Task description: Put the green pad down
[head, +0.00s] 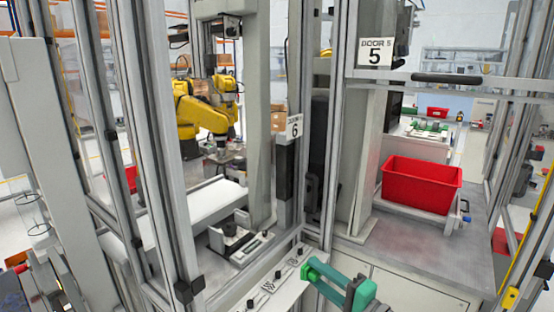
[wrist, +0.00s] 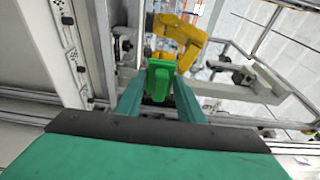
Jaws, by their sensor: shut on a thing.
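The green pad (head: 306,270) is a small bright green piece at the tip of my gripper (head: 318,275) in the head view. My gripper has teal fingers and reaches in from the bottom right. In the wrist view the pad (wrist: 160,76) sits between the two teal fingers, and my gripper (wrist: 159,92) is shut on it. The pad appears held above or beside a pale ledge (head: 262,300) with several black knobs. I cannot tell whether the pad touches the ledge. The pad's lower part is hidden between the fingers.
A red bin (head: 421,186) stands on a grey metal worktop (head: 400,238) at the right. Upright metal posts (head: 325,130) stand close behind the ledge. A yellow robot arm (head: 203,112) and a white conveyor (head: 212,201) are behind the posts at the left.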

